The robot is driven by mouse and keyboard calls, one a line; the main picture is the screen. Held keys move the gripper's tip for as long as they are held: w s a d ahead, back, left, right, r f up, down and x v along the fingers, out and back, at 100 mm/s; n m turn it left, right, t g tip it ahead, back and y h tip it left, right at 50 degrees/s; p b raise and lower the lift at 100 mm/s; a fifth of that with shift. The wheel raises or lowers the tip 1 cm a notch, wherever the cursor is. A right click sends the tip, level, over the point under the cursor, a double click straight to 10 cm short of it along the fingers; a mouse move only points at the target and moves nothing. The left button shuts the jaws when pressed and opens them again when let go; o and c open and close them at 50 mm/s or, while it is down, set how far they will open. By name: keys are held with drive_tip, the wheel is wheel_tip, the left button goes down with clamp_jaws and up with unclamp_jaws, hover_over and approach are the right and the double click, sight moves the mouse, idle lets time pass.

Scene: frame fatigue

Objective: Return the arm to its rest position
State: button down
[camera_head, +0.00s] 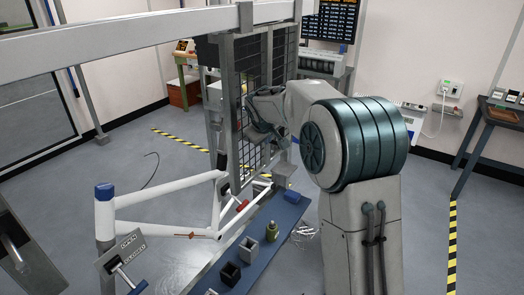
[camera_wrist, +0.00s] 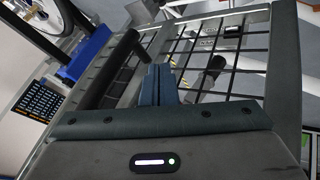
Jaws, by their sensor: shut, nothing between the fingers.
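My arm rises at the right of the head view and reaches back toward a black wire-grid panel (camera_head: 256,105) in a grey frame. My gripper shows in the wrist view (camera_wrist: 158,82), its two blue-grey fingers together with nothing between them. In the head view my gripper is mostly hidden behind my own arm and the panel's bars. In the wrist view the grid panel (camera_wrist: 225,68) lies just beyond the fingertips; I cannot tell whether they touch it. A dark cylindrical bar (camera_wrist: 122,52) stands left of the fingers.
A white bicycle frame (camera_head: 165,190) is held in a fixture at front left, with an OPEN/CLOSED lever plate (camera_head: 122,252). A blue bench (camera_head: 262,250) carries small blocks and a bottle (camera_head: 272,231). A dark side table (camera_head: 492,118) stands right.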

drive_tip(key=d+b+v, duration=0.1)
drive_tip(key=v, duration=0.7)
drive_tip(key=s+d+f+m+g, duration=0.1)
drive_tip(key=s+d+f+m, duration=0.1)
drive_tip(key=s, duration=1)
drive_tip(key=s+d+f+m+g+y, duration=0.1)
drive_tip(key=s+f, duration=0.4)
drive_tip(key=s, duration=0.7)
drive_tip(key=s+d+f+m+g, duration=0.2)
drive_tip(key=s+d+f+m, duration=0.1)
drive_tip(key=s, duration=0.9)
drive_tip(key=shift+d+f+m, duration=0.25)
drive_tip(key=shift+d+m, duration=0.05)
